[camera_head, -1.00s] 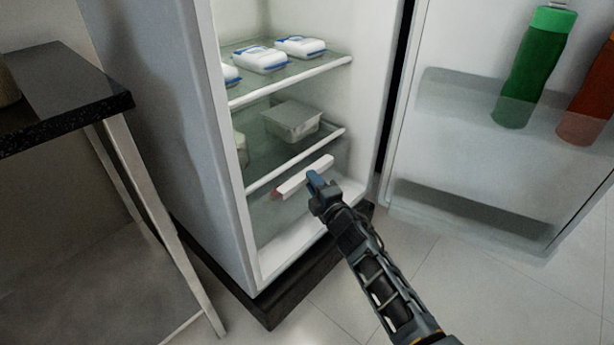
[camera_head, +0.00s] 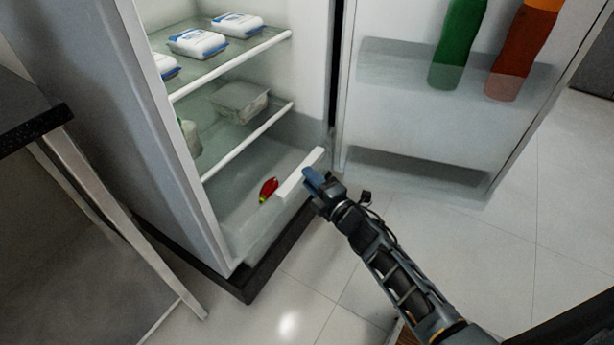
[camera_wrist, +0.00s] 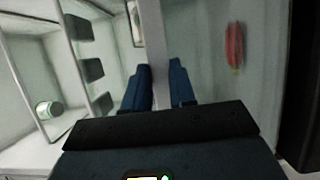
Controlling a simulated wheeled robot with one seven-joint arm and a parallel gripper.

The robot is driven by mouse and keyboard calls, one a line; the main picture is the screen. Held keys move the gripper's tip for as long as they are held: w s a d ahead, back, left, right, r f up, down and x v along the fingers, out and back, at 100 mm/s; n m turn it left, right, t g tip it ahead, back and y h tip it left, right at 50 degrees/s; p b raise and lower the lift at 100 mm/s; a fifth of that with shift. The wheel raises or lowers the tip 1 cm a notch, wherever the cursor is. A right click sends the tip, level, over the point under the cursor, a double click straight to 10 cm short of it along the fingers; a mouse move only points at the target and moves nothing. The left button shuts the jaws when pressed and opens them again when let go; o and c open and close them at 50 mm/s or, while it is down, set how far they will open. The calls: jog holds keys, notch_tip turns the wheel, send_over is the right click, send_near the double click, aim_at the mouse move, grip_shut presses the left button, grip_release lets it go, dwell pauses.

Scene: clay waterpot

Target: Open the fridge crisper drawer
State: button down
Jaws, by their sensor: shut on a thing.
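The crisper drawer (camera_head: 246,227) is at the bottom of the open fridge and stands partly pulled out, with clear sides and a white handle bar (camera_head: 300,174) along its front. A red pepper-like item (camera_head: 268,189) lies inside the drawer; it also shows in the wrist view (camera_wrist: 234,46). My gripper (camera_head: 312,179) is at the right part of the handle bar. In the wrist view its blue fingers (camera_wrist: 160,88) sit on either side of the white bar (camera_wrist: 154,40), shut on it. The fingertips' exact contact is partly hidden in the head view.
The fridge door (camera_head: 430,120) stands open on the right, with green (camera_head: 458,45) and orange-red (camera_head: 521,52) bottles on its shelf. Shelves above hold white packs (camera_head: 198,42) and a clear container (camera_head: 240,101). A dark-topped table (camera_head: 30,118) stands left. The tiled floor (camera_head: 390,225) in front is open.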

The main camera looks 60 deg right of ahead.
jog(key=shift+s+f, duration=0.2)
jog(key=shift+f, duration=0.25)
jog(key=c, duration=1.3)
grip_release()
jog(key=shift+o, duration=1.4)
jog(key=shift+r, duration=0.1)
jog(key=shift+w+r, duration=0.1)
jog(key=shift+w, duration=0.05)
jog(key=p+v, duration=0.1)
jog(key=v, duration=0.7)
